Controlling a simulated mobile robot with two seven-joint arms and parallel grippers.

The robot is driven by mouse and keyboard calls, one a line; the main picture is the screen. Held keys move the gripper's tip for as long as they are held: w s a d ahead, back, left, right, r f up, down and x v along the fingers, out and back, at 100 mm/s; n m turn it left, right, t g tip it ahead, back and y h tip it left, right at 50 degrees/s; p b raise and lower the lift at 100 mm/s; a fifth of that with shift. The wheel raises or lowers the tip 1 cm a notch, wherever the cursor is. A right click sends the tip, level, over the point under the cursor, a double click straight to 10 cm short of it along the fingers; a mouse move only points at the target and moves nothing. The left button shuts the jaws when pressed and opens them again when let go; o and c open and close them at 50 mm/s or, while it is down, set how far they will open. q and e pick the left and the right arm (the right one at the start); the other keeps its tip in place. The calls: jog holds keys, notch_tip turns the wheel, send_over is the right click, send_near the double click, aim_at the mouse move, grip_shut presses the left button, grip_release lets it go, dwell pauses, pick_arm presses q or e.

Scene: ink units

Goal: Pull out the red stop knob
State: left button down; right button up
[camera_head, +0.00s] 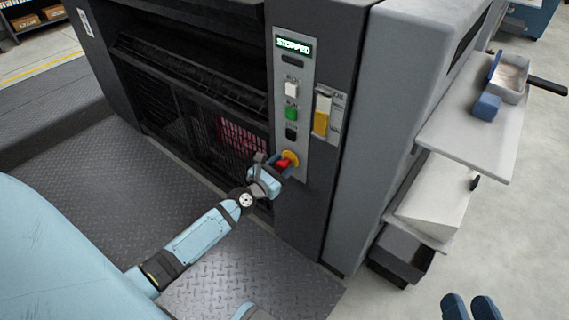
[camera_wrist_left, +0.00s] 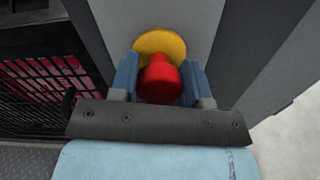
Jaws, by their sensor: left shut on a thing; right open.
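The red stop knob (camera_head: 283,164) sits at the bottom of the grey control panel, in front of a yellow disc (camera_head: 292,157). In the left wrist view the red knob (camera_wrist_left: 160,80) is large, with the yellow disc (camera_wrist_left: 160,43) behind it. My left gripper (camera_head: 277,168) is at the knob, with one blue finger on each side, shut on it. The same left gripper fills the lower part of the wrist view (camera_wrist_left: 160,84). My right gripper (camera_head: 468,306) shows at the bottom right edge, open and empty, its blue fingers apart over the floor.
The panel's display (camera_head: 293,45) reads "STOPPED". White (camera_head: 291,90), green (camera_head: 291,113) and black (camera_head: 291,134) buttons lie above the knob. A yellow and white label or holder (camera_head: 322,115) is beside the panel. A shelf (camera_head: 470,130) with a tray (camera_head: 510,78) stands at the right.

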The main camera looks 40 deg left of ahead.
pick_arm(q)
jog(key=c, duration=0.6)
grip_release()
jog(key=shift+s, duration=0.1)
jog(key=s, duration=0.9)
jog(key=s+a, duration=0.1)
jog(key=s, duration=0.3)
jog(key=shift+s+p, duration=0.35)
jog(key=shift+s, duration=0.05)
